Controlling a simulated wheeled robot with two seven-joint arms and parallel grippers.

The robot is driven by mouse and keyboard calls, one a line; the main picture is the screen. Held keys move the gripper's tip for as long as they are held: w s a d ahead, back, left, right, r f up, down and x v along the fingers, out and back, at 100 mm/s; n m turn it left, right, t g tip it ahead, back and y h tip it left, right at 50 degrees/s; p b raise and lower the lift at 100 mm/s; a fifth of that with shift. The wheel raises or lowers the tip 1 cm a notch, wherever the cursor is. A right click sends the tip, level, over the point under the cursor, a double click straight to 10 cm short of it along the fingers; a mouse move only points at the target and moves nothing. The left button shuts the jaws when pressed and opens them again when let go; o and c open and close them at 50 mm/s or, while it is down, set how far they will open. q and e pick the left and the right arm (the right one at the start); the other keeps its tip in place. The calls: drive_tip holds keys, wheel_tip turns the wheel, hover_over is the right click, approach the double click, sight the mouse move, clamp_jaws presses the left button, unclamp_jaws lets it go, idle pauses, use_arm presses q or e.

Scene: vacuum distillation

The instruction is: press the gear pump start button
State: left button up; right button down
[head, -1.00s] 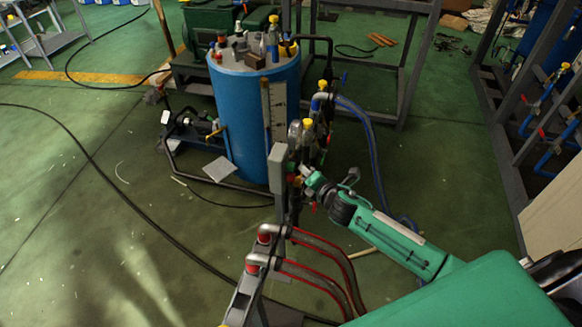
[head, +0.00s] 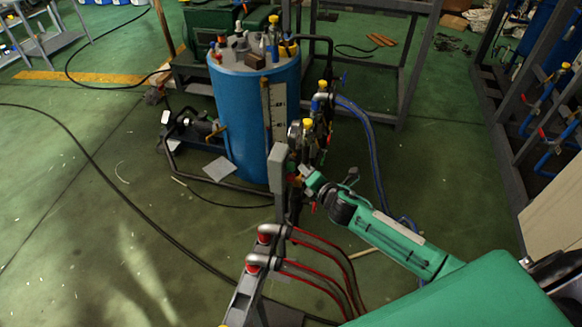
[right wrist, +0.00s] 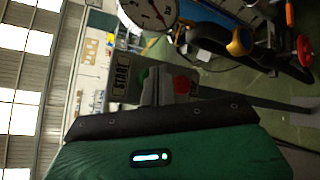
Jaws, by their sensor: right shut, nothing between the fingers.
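The button box (head: 279,168) is a grey box on a post, seen from its side and back in the head view. In the right wrist view its face shows a START label (right wrist: 121,74), a green button (right wrist: 142,77) beside that label, and a red button (right wrist: 182,86) with another label, partly hidden, beside it. My right gripper (head: 306,174) is shut and empty, close to the face of the box. In the right wrist view its fingers (right wrist: 158,75) overlap the area between the two buttons and partly hide the green one. I cannot tell whether they touch it. My left gripper is out of view.
A blue tank (head: 240,120) with fittings on its lid stands behind the box. Yellow-capped valves and pipes (head: 307,130) are close to my right gripper. Red-lined hoses (head: 320,262) run in front. A dial gauge (right wrist: 148,10) shows in the right wrist view.

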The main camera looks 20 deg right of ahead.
drive_tip(key=shift+a, duration=0.1)
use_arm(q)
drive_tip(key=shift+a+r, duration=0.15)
use_arm(e)
drive_tip(key=shift+w+a, duration=0.35)
drive_tip(key=shift+a, duration=0.05)
idle(0.3)
use_arm(q)
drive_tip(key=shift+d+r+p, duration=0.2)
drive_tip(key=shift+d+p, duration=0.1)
drive_tip(key=shift+p, duration=0.05)
use_arm(e)
drive_tip(key=shift+s+d, duration=0.4)
drive_tip(key=shift+d, duration=0.1)
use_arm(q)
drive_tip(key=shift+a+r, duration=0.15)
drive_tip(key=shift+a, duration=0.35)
use_arm(e)
drive_tip(key=s+d, duration=0.1)
drive_tip(key=d, duration=0.1)
drive_tip(key=s+d, duration=0.2)
drive_tip(key=shift+s+d, duration=0.3)
drive_tip(key=shift+d, duration=0.1)
